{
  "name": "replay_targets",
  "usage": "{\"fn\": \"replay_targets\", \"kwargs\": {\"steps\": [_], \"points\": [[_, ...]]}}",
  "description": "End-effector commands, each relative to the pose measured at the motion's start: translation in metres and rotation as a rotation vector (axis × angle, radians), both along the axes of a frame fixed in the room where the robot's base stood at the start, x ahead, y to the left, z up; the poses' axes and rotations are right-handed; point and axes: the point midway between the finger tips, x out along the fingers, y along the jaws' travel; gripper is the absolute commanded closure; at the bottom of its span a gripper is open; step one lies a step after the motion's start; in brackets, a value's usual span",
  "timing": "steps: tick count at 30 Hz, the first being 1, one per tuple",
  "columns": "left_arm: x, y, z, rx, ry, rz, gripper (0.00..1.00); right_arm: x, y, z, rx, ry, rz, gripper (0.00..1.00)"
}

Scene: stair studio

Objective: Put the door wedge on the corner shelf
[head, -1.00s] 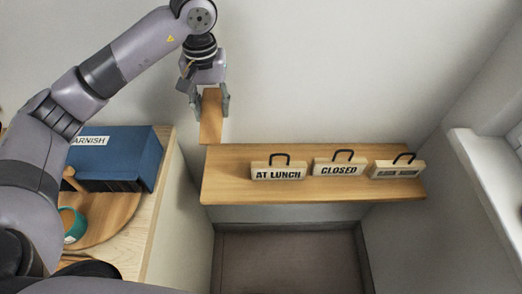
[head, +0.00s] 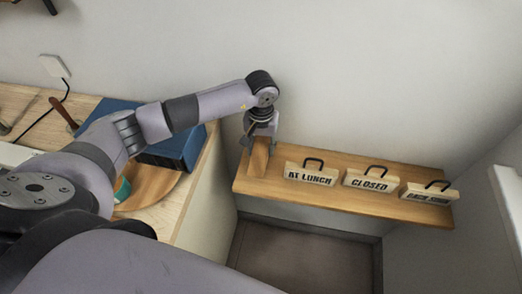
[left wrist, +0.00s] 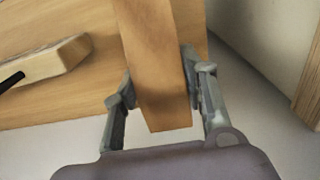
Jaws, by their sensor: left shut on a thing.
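The door wedge (head: 259,157) is a long brown wooden piece. My left gripper (head: 260,142) is shut on it at the left end of the corner shelf (head: 345,195). In the left wrist view the wedge (left wrist: 155,60) stands between the two fingers of the gripper (left wrist: 158,90), with the shelf (left wrist: 70,90) behind it. I cannot tell whether the wedge touches the shelf. The shelf is a light wooden board against the wall. My right gripper is not in view.
Three signs with black handles stand on the shelf: AT LUNCH (head: 310,176), CLOSED (head: 369,181) and a third (head: 429,194) at the right. A counter (head: 205,185) at the left holds a blue box (head: 178,152) and a round wooden board (head: 150,185).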

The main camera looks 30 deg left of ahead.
Motion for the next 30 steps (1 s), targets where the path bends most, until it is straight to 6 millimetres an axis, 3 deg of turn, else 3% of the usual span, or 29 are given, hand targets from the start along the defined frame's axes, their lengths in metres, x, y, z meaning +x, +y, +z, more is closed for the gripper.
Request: {"fn": "replay_targets", "kwargs": {"steps": [6,17,18,26,30], "points": [[-0.001,-0.001,-0.029,-0.001,0.003,0.001,0.92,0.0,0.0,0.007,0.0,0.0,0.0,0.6],[0.0,0.0,-0.034,0.0,0.001,0.0,0.92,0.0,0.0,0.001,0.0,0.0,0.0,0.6],[0.0,0.0,-0.034,0.0,0.001,0.0,0.59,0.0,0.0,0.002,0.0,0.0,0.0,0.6],[0.0,0.0,-0.033,-0.001,0.002,0.0,0.42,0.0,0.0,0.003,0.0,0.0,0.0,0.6],[0.0,0.0,-0.033,-0.001,0.002,0.0,0.4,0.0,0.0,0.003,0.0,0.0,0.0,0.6]]}}
